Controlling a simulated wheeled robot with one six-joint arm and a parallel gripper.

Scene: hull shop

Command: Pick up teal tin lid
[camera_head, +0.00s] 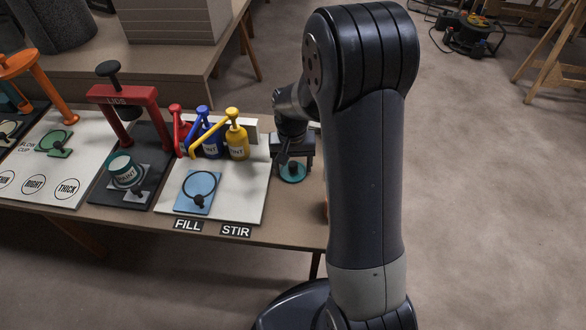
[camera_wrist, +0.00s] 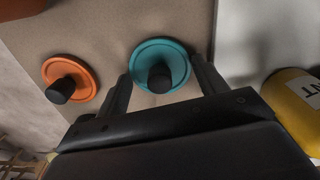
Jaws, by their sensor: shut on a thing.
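The teal tin lid (camera_wrist: 178,61) is a round disc with a black knob in the middle of the wrist view. My gripper (camera_wrist: 160,78) has one finger on each side of the knob and is shut on the lid. In the head view the teal lid (camera_head: 292,172) shows below my gripper (camera_head: 291,160) at the right end of the bench, partly hidden by the gripper. I cannot tell whether the lid touches the bench top.
An orange lid (camera_wrist: 84,72) with a black knob lies left of the teal lid in the wrist view. A yellow paint bottle (camera_head: 237,147) stands on the white fill-and-stir board (camera_head: 236,204). A red lid press (camera_head: 125,95) stands farther left.

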